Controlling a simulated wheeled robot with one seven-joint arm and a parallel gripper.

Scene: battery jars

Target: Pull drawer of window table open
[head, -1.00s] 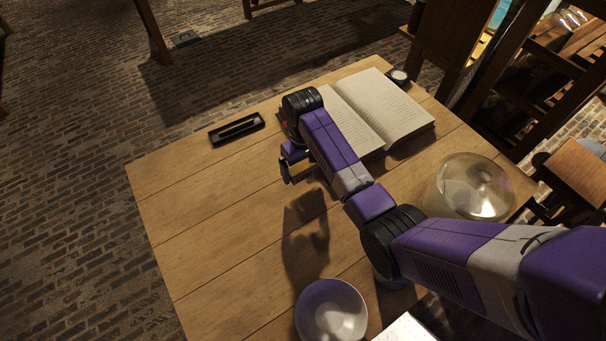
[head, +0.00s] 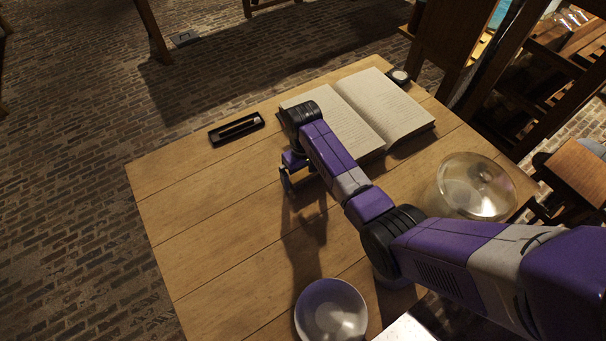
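The wooden table (head: 190,215) fills the middle of the head view, seen from above. I take it as the window table, but no drawer front or handle shows. My gripper (head: 291,182) is over the tabletop, just left of the open book's near corner. It points down, and its dark fingers are small and partly hidden by my wrist. I cannot tell whether they are open or shut, or whether they touch the tabletop.
An open book (head: 395,108) lies at the back, partly behind my arm. A black tray (head: 237,128) lies at the back left. The tabletop's left part is clear.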

